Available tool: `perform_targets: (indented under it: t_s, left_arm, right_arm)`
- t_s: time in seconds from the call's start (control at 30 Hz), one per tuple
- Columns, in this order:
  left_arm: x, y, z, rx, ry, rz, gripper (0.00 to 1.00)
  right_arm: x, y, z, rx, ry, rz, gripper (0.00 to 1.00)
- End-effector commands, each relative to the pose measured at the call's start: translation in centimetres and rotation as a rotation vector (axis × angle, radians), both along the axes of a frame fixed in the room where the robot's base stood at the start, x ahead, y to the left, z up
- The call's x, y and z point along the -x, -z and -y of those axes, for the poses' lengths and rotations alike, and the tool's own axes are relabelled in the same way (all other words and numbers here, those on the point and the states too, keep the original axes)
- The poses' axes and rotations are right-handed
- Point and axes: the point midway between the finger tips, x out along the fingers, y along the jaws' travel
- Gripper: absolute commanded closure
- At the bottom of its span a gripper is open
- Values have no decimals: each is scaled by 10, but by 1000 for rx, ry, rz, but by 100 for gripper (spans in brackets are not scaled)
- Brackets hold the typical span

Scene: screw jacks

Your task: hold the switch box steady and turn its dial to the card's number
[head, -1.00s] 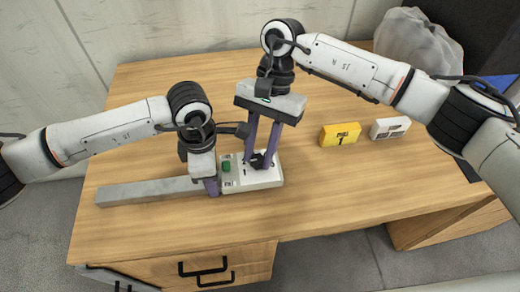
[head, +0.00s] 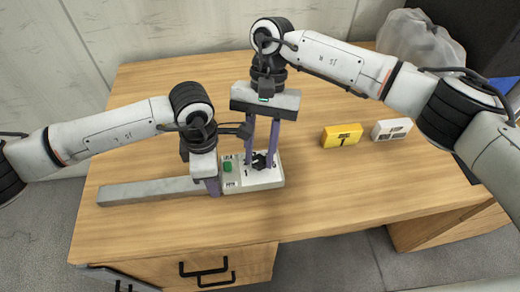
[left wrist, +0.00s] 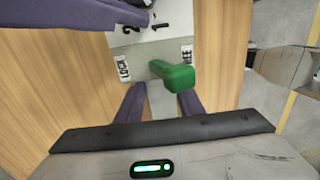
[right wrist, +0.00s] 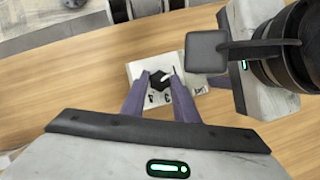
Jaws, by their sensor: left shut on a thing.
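The white switch box (head: 232,187) sits on the table with a black dial (head: 261,161) and a green lever (head: 227,167). In the left wrist view the green lever (left wrist: 177,76) lies between printed labels that look like LOCK and FREE. My left gripper (head: 212,187) is shut on the left end of the box. My right gripper (head: 260,160) points down with its fingers apart on either side of the dial. In the right wrist view the dial (right wrist: 158,79) shows between the fingertips with gaps. The yellow card block (head: 341,136) carries what looks like a 1, blurred.
A white block (head: 391,130) with dark marks stands right of the yellow one. A grey bar (head: 150,191) lies left of the box. A clear plastic bag (head: 415,40) is at the back right. The table's front right is clear.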

Motion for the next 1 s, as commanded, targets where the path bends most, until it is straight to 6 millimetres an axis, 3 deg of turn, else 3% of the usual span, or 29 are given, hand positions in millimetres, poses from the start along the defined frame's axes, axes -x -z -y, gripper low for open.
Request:
perform_targets:
  t_s: [0.03,0.1,0.47,0.57,1.0]
  left_arm:
    - [-1,-1,0,1,0,2,100]
    - [-1,-1,0,1,0,2,100]
    - [-1,-1,0,1,0,1,100]
    - [0,-1,0,1,0,1,100]
    - [0,-1,0,2,0,1,100]
  right_arm:
    - [0,-1,-1,-2,-1,-1,66]
    - [0,-1,-1,-2,-1,0,54]
    - [-2,-4,0,-1,1,0,54]
    - [-6,-14,1,-2,3,2,54]
    - [-38,-95,10,-1,1,1,54]
